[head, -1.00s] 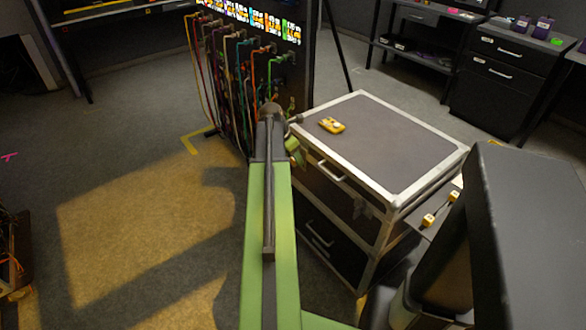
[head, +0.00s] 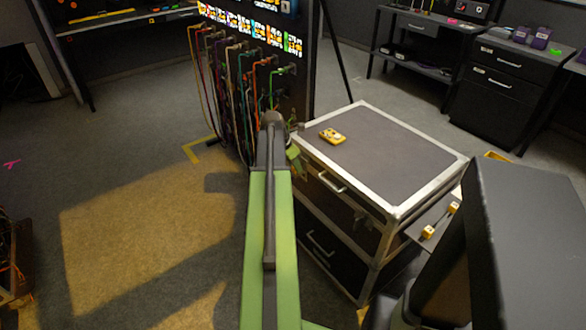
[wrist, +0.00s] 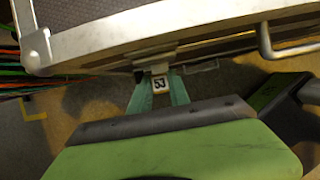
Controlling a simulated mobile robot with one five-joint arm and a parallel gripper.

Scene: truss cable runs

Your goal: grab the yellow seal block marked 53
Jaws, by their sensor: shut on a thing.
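The seal block marked 53 (wrist: 160,84) shows its pale face with black digits in the wrist view, with a yellowish edge. My gripper (wrist: 158,93) is shut on it, with a teal finger on each side. The block is just below the metal edge of the flight case (wrist: 120,42), close to a small latch-like fitting on its side. I cannot tell whether block and fitting touch. In the head view my green arm reaches to the left side of the case (head: 395,150), and the block is hidden there.
A yellow handheld device (head: 332,136) lies on the case top. Two small yellow blocks (head: 428,232) (head: 454,207) sit on a side shelf at right. A rack with hanging cables (head: 245,90) stands behind my arm. Open floor lies left.

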